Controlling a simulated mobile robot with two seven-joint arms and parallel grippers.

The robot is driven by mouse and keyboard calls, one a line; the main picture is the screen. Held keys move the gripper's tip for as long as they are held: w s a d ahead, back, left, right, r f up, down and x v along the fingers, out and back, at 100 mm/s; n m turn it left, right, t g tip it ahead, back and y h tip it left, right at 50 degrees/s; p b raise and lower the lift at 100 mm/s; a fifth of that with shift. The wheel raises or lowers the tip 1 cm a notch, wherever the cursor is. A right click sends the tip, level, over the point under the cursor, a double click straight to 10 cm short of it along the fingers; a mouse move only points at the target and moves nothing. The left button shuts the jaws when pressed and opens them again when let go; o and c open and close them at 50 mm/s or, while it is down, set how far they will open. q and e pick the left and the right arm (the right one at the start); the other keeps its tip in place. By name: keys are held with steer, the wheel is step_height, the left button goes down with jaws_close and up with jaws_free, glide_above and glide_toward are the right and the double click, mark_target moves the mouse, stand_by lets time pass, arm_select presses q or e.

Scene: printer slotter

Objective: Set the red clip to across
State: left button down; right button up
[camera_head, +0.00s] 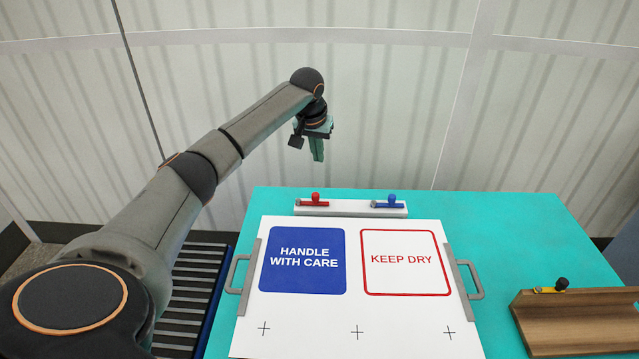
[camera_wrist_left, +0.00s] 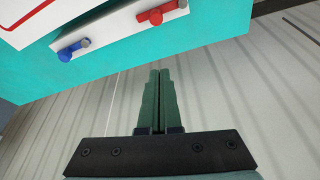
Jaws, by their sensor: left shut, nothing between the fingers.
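The red clip (camera_head: 313,203) sits on the left end of a white bar (camera_head: 350,211) behind the printed sheet. Its flat red lever lies lengthwise along the bar, with a round red knob standing on it. In the left wrist view the red clip (camera_wrist_left: 162,13) shows near the top edge. My left gripper (camera_head: 317,160) hangs in the air above and beyond the bar, pointing down. Its green fingers (camera_wrist_left: 159,73) are together with nothing between them, apart from the red clip. My right gripper is not in view.
A blue clip (camera_head: 388,204) sits on the bar's right end. A white sheet (camera_head: 300,312) with two printed labels lies on the turquoise table (camera_head: 520,225) between grey handled rails. A wooden block (camera_head: 580,318) stands at the right. The table's back right is clear.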

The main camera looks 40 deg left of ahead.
arm_select(q)
steer(key=shift+s+d+f+p, duration=0.15)
steer(key=shift+f+p, duration=0.25)
steer(key=shift+f, duration=2)
steer(key=shift+s+f+p, duration=0.15)
steer(key=shift+f+p, duration=0.25)
steer(key=shift+f, duration=1.95)
